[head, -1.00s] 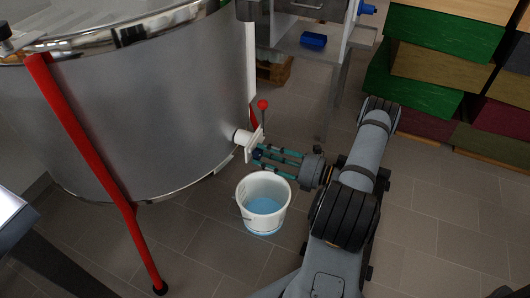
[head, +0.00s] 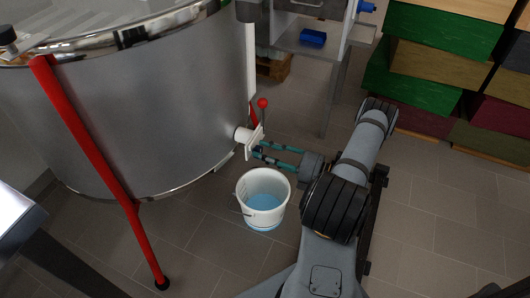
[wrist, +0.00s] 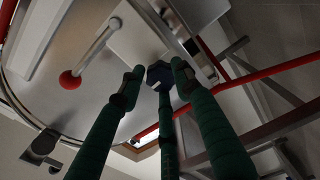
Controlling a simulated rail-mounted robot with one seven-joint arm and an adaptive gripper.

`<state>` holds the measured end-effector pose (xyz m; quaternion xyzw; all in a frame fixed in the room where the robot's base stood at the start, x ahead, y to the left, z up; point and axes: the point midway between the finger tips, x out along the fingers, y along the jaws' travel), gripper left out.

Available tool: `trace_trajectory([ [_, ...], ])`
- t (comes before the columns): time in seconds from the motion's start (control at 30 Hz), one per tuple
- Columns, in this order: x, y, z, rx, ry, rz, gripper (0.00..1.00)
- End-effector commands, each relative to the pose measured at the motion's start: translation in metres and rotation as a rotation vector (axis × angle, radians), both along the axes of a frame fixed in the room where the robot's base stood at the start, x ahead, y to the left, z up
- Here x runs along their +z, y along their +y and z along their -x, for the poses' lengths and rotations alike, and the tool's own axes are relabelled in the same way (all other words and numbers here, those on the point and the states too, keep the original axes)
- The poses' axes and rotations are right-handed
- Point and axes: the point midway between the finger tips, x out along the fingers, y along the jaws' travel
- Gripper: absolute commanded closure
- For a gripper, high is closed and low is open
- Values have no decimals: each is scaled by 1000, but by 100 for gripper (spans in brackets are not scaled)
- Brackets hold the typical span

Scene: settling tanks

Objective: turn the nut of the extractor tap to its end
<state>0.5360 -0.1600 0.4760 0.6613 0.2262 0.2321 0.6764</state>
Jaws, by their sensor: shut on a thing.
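The extractor tap is a white gate plate (head: 254,145) on a short white pipe low on the steel tank. The nut (wrist: 159,74) is small and dark blue, in front of the pale plate in the wrist view. My gripper (head: 258,150) reaches in from the right in the head view, with its green fingers at the plate. In the wrist view my gripper (wrist: 158,82) has its fingertips around the nut and is shut on it. In the head view the fingers mostly hide the nut.
A white bucket (head: 243,208) with blue liquid inside stands on the floor below the tap. The tank (head: 150,110) has red legs (head: 95,160). Stacked coloured boxes (head: 430,85) stand at the back right.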

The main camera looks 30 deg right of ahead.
Motion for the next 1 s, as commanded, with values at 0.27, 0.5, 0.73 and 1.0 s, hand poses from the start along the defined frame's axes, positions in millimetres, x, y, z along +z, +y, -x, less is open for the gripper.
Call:
trace_trajectory([
  [0.27, 0, -7, -2, -21, 21, -28, 93],
  [0.5, 0, -7, -2, -21, 22, -29, 93],
  [0.73, 0, -7, -2, -20, 21, -28, 59],
  [1.0, -1, -4, -1, -12, 23, -28, 49],
])
